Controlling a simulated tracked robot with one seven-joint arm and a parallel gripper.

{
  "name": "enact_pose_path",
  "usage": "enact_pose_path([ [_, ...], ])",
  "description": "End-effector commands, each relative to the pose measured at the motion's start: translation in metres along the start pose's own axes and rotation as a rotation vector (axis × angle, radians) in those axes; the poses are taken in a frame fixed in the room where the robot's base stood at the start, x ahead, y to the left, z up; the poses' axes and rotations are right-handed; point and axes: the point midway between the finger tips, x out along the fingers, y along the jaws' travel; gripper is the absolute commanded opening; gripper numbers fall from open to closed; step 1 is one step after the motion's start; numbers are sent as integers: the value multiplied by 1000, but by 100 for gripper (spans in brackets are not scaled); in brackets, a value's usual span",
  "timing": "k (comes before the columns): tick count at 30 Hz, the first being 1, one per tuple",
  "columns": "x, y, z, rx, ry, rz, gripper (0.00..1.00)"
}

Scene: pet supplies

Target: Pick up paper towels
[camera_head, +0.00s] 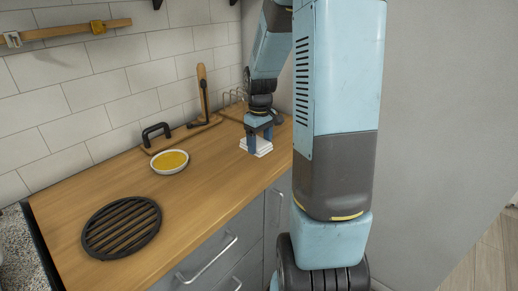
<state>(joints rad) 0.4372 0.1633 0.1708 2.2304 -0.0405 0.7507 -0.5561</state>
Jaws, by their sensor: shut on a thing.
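The paper towels (264,150) show as a small white stack on the wooden counter, near its right end. My gripper (257,145) points down at the stack, with its two blue fingers on either side of it. The fingers are shut on the paper towels. The stack appears to be at counter height; I cannot tell whether it touches the surface. Part of the stack is hidden behind the fingers.
A white bowl with yellow contents (170,161) and a round black grate (122,227) stand on the counter (205,190). A black-handled item (156,132), a wooden board (203,88) and a wire rack (233,98) are along the tiled wall. The counter's middle is clear.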

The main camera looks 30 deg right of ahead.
Motion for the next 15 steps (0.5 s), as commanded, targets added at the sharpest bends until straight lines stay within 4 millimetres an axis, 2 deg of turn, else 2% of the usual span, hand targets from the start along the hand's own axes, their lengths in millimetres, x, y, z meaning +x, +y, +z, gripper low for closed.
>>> enact_pose_path([
  [8,-45,-17,33,0,4,3,40],
  [15,-62,-37,71,0,2,2,40],
])
